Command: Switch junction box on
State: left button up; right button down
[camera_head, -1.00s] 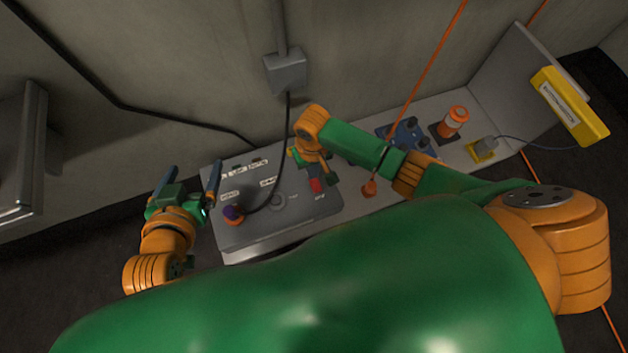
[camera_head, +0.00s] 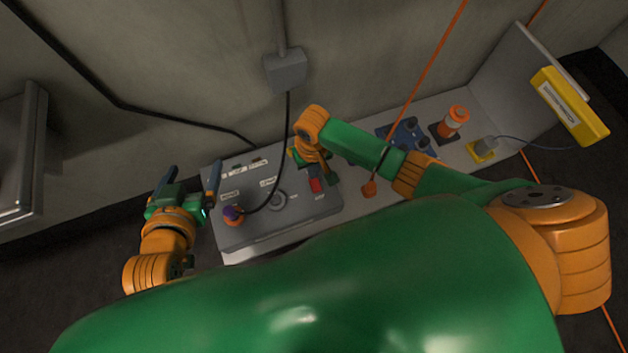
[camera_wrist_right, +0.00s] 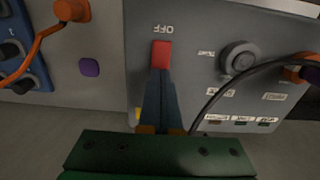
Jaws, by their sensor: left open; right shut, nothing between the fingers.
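The junction box (camera_head: 250,229) is a grey panel box on the bench, below the wall conduit. On its face are a red rocker switch (camera_head: 316,185), a round knob (camera_head: 278,199), and an orange and purple plug (camera_head: 233,214) with a black cable. In the right wrist view the red switch (camera_wrist_right: 162,55) has "OFF" lettering beside it, seen upside down. My right gripper (camera_wrist_right: 160,76) is shut and empty, its fingertips at the edge of the red switch; whether they touch it I cannot tell. My left gripper (camera_head: 192,179) is open and empty, left of the box.
A blue panel (camera_head: 408,138) with dark knobs, an orange-white cylinder (camera_head: 453,122) and a yellow block (camera_head: 481,150) stand to the right. An orange cable ends in an orange piece (camera_head: 370,188) near my right forearm. The black cable (camera_head: 288,130) runs up to a wall box (camera_head: 286,70).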

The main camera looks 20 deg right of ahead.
jog(key=shift+f+b, duration=0.6)
jog(key=shift+f, duration=0.35)
dwell(0.7)
notch_tip(320, 180, up, 7)
jog(key=p, duration=0.8)
jog(key=shift+r+p, duration=0.15)
jog(key=shift+p, duration=0.2)
